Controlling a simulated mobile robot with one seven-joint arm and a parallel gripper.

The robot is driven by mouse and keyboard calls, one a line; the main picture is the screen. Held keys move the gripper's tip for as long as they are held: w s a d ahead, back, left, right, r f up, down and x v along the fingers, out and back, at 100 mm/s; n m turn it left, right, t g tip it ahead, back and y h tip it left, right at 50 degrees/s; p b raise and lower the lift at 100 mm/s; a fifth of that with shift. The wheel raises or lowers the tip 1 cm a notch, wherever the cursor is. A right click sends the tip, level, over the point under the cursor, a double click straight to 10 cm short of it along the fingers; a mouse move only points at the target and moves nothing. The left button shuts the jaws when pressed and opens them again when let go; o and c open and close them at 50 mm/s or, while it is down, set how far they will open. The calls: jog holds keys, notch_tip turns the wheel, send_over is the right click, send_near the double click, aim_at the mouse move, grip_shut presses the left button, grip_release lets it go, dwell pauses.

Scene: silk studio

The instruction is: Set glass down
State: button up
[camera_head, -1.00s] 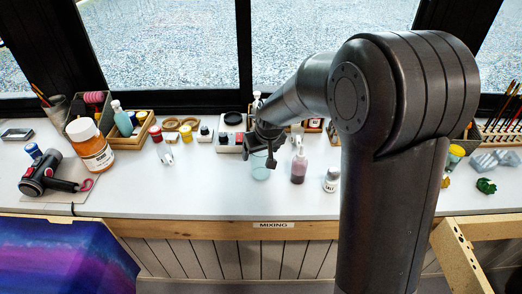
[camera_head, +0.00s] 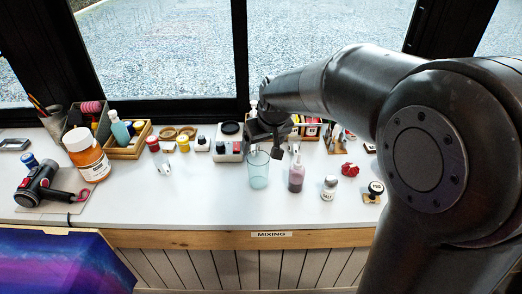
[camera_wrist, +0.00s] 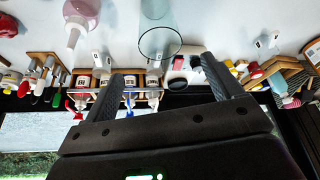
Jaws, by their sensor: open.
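A clear, bluish glass (camera_head: 258,170) stands upright on the white worktop near the MIXING label. It also shows in the wrist view, its round rim (camera_wrist: 160,42) just beyond and between the fingers. My gripper (camera_head: 288,154) is open and empty, behind and slightly right of the glass in the head view. In the wrist view the two fingers of my gripper (camera_wrist: 166,76) are spread wide with nothing between them. The glass looks clear of both fingers.
A pink-red bottle (camera_head: 296,172) and a salt shaker (camera_head: 329,187) stand right of the glass. A white device (camera_head: 229,142) and small paint jars (camera_head: 183,140) are behind and left. The worktop front (camera_head: 200,205) is clear.

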jog(key=s+d+r+m, duration=0.1)
jog(key=s+d, duration=0.3)
jog(key=s, duration=0.4)
jog(key=s+d+r+m+t+h, duration=0.1)
jog(key=s+d+r+m, duration=0.1)
jog(key=s+d, duration=0.3)
jog(key=s+d+r+m, duration=0.1)
jog(key=s+d+r, duration=0.2)
jog(key=s, duration=0.9)
jog(key=shift+d+h, duration=0.4)
jog(key=shift+d, duration=0.35)
jog(key=shift+s, duration=0.1)
